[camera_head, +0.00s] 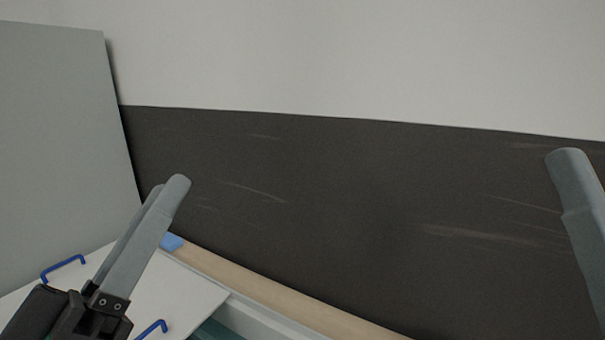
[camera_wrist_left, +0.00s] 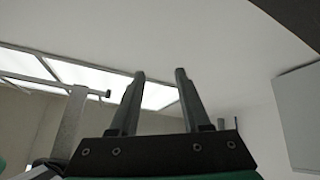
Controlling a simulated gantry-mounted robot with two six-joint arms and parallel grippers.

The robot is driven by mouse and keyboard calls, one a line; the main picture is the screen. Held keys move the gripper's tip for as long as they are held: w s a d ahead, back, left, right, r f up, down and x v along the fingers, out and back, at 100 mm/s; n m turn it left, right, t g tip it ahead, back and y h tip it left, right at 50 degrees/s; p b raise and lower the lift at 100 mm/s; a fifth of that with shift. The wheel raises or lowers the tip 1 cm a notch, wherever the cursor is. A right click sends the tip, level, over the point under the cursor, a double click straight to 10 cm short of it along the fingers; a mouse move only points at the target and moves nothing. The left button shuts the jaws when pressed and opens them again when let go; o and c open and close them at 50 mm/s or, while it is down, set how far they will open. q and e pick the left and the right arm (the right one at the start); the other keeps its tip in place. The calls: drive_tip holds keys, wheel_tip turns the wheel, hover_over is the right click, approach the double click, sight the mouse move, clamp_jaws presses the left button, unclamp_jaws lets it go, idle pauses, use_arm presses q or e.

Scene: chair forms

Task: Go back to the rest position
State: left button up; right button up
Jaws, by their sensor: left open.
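My left gripper (camera_head: 167,188) reaches up from the lower left of the head view, its two grey fingers pointing up and to the right. In the left wrist view its fingers (camera_wrist_left: 160,75) stand apart with nothing between them, so it is open and empty. One grey finger of my right gripper (camera_head: 569,160) shows at the right edge of the head view. Its other finger cannot be made out, so its opening is unclear.
A white panel with blue handles (camera_head: 63,264) lies behind the left gripper. A small blue piece (camera_head: 171,242) sits at a wooden strip (camera_head: 250,283). A dark scratched panel (camera_head: 330,200) and a grey panel (camera_head: 60,130) stand behind. The left wrist view shows bright ceiling panels (camera_wrist_left: 95,78).

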use_arm(q)
drive_tip(key=s+a+r+m+t+y, duration=0.2)
drive_tip(key=s+a+r+t+y, duration=0.3)
drive_tip(key=s, duration=0.3)
wheel_tip(320, 180, up, 38)
drive_tip(key=m+g+p, duration=0.1)
drive_tip(key=p, duration=3.7)
drive_tip(key=shift+w+y, duration=0.3)
drive_tip(key=shift+w, duration=0.05)
use_arm(e)
wheel_tip(320, 180, up, 38)
use_arm(q)
drive_tip(key=shift+d+f, duration=0.1)
drive_tip(key=shift+s+y, duration=0.1)
drive_tip(key=shift+y, duration=0.2)
use_arm(e)
drive_tip(key=shift+a, duration=0.1)
